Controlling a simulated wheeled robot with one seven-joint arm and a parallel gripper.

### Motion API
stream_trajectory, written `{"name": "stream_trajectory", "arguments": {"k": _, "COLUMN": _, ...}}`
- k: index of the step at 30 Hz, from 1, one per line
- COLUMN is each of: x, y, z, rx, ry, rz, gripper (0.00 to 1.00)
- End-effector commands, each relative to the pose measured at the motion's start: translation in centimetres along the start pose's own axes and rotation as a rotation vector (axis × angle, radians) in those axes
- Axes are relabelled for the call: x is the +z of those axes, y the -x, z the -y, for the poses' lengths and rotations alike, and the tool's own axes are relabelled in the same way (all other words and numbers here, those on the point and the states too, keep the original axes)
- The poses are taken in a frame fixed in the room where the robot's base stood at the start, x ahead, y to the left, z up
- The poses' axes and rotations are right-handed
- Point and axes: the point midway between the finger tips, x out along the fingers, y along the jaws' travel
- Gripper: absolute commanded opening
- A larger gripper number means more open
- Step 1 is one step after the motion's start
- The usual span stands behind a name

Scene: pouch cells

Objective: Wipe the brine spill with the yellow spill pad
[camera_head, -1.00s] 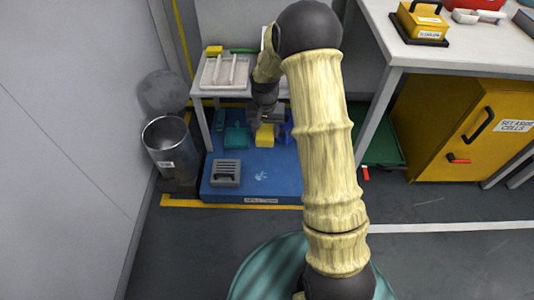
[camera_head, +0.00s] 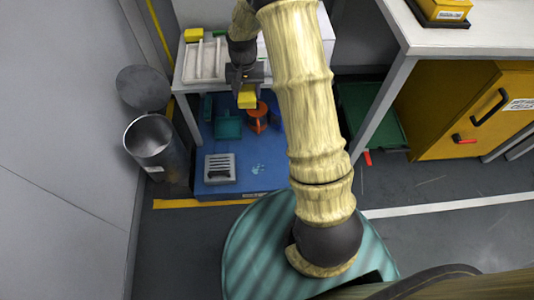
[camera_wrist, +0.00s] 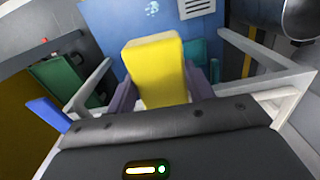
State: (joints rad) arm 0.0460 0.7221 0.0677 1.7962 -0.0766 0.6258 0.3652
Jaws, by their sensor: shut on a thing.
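My gripper (camera_head: 246,84) is shut on the yellow spill pad (camera_head: 247,98) and holds it in the air near the front of the white table. In the wrist view the pad (camera_wrist: 157,70) sits between the two fingers. The brine spill (camera_head: 258,169) is a small pale-blue patch on the blue mat (camera_head: 235,187), nearer to me than the pad. It also shows past the pad in the wrist view (camera_wrist: 152,8). The pad is apart from the spill.
A grey slotted box (camera_head: 220,168) lies left of the spill. A teal dustpan-like thing (camera_head: 228,125) and an orange thing (camera_head: 257,117) are behind it. A metal bin (camera_head: 152,140) stands left. The white table (camera_head: 183,82) holds a tray (camera_head: 206,59) and another yellow block (camera_head: 193,35).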

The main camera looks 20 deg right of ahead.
Motion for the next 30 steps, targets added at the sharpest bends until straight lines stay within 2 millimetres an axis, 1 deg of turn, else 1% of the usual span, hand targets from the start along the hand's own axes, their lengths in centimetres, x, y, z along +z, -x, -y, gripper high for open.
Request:
{"name": "stream_trajectory", "arguments": {"k": 8, "x": 0.0, "y": -0.2, "z": 0.0, "rx": 0.0, "ry": 0.004, "rz": 0.0, "gripper": 0.34}}
{"name": "stream_trajectory", "arguments": {"k": 11, "x": -0.1, "y": -1.4, "z": -0.3, "rx": 0.001, "ry": 0.021, "rz": 0.003, "gripper": 0.34}}
{"name": "stream_trajectory", "arguments": {"k": 14, "x": -0.3, "y": -4.0, "z": -1.0, "rx": 0.001, "ry": 0.065, "rz": 0.006, "gripper": 0.34}}
{"name": "stream_trajectory", "arguments": {"k": 17, "x": -0.5, "y": -8.0, "z": -2.0, "rx": 0.0, "ry": 0.14, "rz": 0.008, "gripper": 0.34}}
{"name": "stream_trajectory", "arguments": {"k": 18, "x": -0.5, "y": -9.9, "z": -2.4, "rx": 0.0, "ry": 0.179, "rz": 0.009, "gripper": 0.34}}
{"name": "stream_trajectory", "arguments": {"k": 20, "x": -0.4, "y": -12.7, "z": -3.1, "rx": -0.001, "ry": 0.24, "rz": 0.01, "gripper": 0.34}}
{"name": "stream_trajectory", "arguments": {"k": 21, "x": -0.3, "y": -14.6, "z": -3.4, "rx": -0.002, "ry": 0.284, "rz": 0.01, "gripper": 0.34}}
{"name": "stream_trajectory", "arguments": {"k": 23, "x": 0.0, "y": -17.4, "z": -4.0, "rx": -0.002, "ry": 0.348, "rz": 0.01, "gripper": 0.34}}
{"name": "stream_trajectory", "arguments": {"k": 24, "x": 0.3, "y": -19.3, "z": -4.5, "rx": -0.002, "ry": 0.391, "rz": 0.01, "gripper": 0.34}}
{"name": "stream_trajectory", "arguments": {"k": 26, "x": 0.8, "y": -22.1, "z": -5.1, "rx": -0.002, "ry": 0.456, "rz": 0.009, "gripper": 0.34}}
{"name": "stream_trajectory", "arguments": {"k": 27, "x": 1.2, "y": -23.9, "z": -5.5, "rx": -0.002, "ry": 0.5, "rz": 0.009, "gripper": 0.34}}
{"name": "stream_trajectory", "arguments": {"k": 29, "x": 1.9, "y": -26.7, "z": -6.0, "rx": -0.001, "ry": 0.565, "rz": 0.01, "gripper": 0.34}}
{"name": "stream_trajectory", "arguments": {"k": 30, "x": 2.5, "y": -28.4, "z": -6.3, "rx": -0.002, "ry": 0.608, "rz": 0.01, "gripper": 0.34}}
